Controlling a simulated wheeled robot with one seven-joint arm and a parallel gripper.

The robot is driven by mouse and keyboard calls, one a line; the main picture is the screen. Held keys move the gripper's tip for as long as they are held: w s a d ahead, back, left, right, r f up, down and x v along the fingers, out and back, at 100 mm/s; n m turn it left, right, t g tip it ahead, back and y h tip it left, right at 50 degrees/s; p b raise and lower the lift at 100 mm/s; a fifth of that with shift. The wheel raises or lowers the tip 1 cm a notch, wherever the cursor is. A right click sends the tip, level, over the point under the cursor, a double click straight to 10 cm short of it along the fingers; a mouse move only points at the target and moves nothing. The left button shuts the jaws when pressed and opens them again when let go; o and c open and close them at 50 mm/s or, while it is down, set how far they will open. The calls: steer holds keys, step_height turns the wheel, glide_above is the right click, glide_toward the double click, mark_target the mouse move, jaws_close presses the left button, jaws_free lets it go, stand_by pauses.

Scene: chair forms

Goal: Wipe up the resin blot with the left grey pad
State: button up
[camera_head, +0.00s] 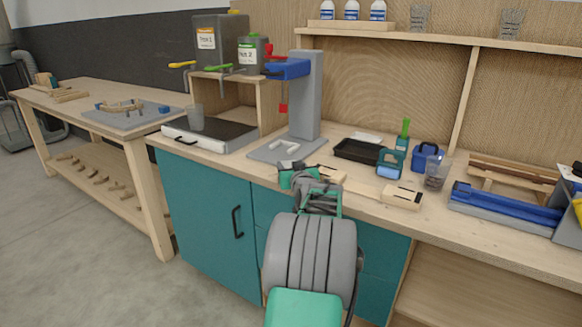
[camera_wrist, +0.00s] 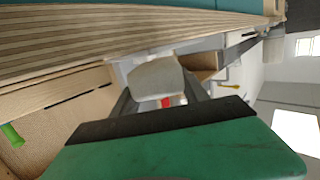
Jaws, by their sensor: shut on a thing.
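My gripper (camera_head: 312,176) is over the workbench's front edge, in front of the grey press stand. In the wrist view its two dark fingers (camera_wrist: 160,92) are shut on a pale grey block, which looks like the grey pad (camera_wrist: 155,76). I cannot tell from these frames whether it is the left one. In the head view my gripper and wrist hide most of the held pad. Pale grey shapes (camera_head: 286,165) lie on the press base just behind the gripper. I cannot make out the resin blot with certainty.
A light wooden block (camera_head: 402,196) with dark marks lies right of my gripper. The press column (camera_head: 305,95) rises behind the gripper.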

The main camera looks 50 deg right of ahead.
steer(key=shift+f+b, duration=1.05)
steer(key=shift+f, duration=0.05)
